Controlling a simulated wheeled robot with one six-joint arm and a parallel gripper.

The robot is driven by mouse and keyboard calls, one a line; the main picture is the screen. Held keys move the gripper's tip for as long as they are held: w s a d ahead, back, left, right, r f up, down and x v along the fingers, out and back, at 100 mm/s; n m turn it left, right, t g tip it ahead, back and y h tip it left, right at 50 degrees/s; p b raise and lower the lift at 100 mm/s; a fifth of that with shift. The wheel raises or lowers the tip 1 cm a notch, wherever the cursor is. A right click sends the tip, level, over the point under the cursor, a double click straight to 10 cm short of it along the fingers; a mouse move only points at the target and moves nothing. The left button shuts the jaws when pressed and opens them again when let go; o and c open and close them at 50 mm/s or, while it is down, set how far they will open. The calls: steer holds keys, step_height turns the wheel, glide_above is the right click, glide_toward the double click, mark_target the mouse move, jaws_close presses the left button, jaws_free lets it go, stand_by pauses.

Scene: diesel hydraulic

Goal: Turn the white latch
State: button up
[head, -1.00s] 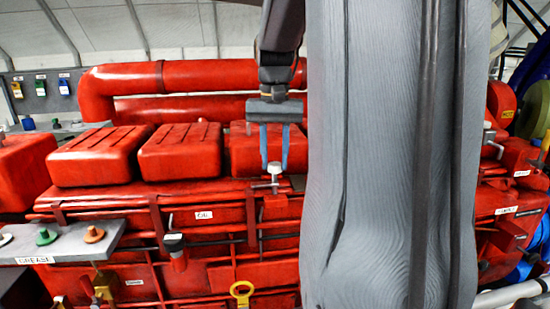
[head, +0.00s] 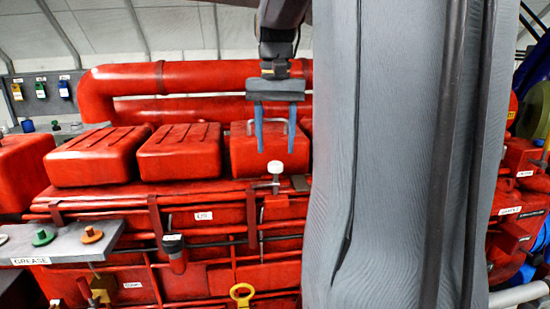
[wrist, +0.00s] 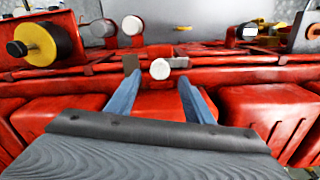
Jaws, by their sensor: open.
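The white latch shows in the head view as a round white knob (head: 275,168) on a short metal stem, at the top edge of the red engine. In the wrist view its round white end (wrist: 160,69) lies between and just beyond my fingertips. My gripper (head: 275,140) is open and empty, its two blue-grey fingers pointing down a little above the knob in the head view. In the wrist view the fingers (wrist: 158,80) stand on either side of the knob's line. I see no contact with it.
Red box-shaped covers (head: 180,150) and a thick red pipe (head: 200,76) lie behind and left of the latch. A grey shelf marked GREASE (head: 75,243) with coloured knobs juts out at the left. A yellow ring handle (head: 241,293) sits below.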

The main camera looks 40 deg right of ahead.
step_height(320, 180, up, 3)
steer(key=shift+r+b, duration=0.1)
steer(key=shift+b, duration=0.3)
steer(key=shift+r, duration=0.15)
